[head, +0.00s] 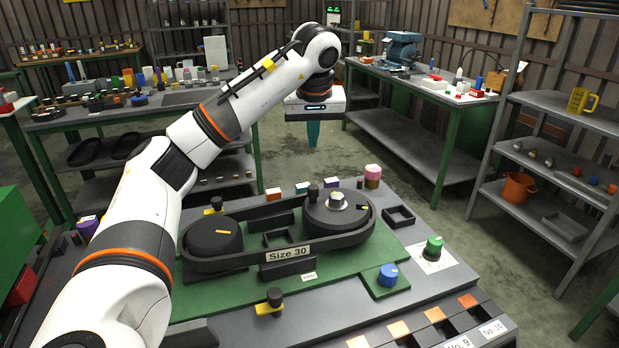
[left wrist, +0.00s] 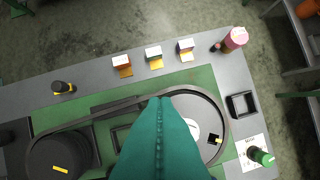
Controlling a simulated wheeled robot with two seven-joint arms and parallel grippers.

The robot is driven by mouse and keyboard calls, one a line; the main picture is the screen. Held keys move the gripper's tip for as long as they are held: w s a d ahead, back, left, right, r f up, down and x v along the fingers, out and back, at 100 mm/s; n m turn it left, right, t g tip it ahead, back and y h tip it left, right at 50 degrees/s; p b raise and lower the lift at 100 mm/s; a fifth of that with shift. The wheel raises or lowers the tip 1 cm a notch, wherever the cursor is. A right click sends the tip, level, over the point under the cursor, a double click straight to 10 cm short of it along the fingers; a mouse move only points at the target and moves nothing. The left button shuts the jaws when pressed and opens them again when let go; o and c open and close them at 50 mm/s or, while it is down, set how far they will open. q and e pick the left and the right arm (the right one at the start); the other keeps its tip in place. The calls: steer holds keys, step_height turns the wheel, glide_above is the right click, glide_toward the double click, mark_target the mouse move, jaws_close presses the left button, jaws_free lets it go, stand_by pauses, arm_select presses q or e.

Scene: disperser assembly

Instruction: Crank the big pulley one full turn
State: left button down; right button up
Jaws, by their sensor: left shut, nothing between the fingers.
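The belt-drive board (head: 370,262) on the table carries two dark round pulleys inside a black belt (head: 243,262) labelled "Size 30". The left pulley (head: 212,238) is black with a yellow mark on top. The right pulley (head: 322,213) is a grey disc with a silver hub and an upright black knob (head: 313,191); in the left wrist view the disc (left wrist: 197,107) is partly hidden by my fingers. My right gripper is out of view.
A blue knob (head: 387,276), a green knob (head: 433,247), a black square tray (head: 398,216) and a pink-topped cylinder (head: 373,175) stand around the right pulley. Small coloured blocks line the far edge. Shelves and workbenches stand beyond open floor.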

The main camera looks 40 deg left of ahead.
arm_select(q)
steer(key=x, duration=0.9)
steer(key=shift+a+f, duration=0.15)
steer(key=shift+f, duration=0.2)
steer(key=shift+s+d+f, duration=0.1)
steer(key=shift+s+d, duration=0.1)
steer(key=shift+d, duration=0.05)
steer(key=shift+s+d+p, duration=0.45)
steer(key=shift+s+d, duration=0.7)
steer(key=shift+d, duration=0.05)
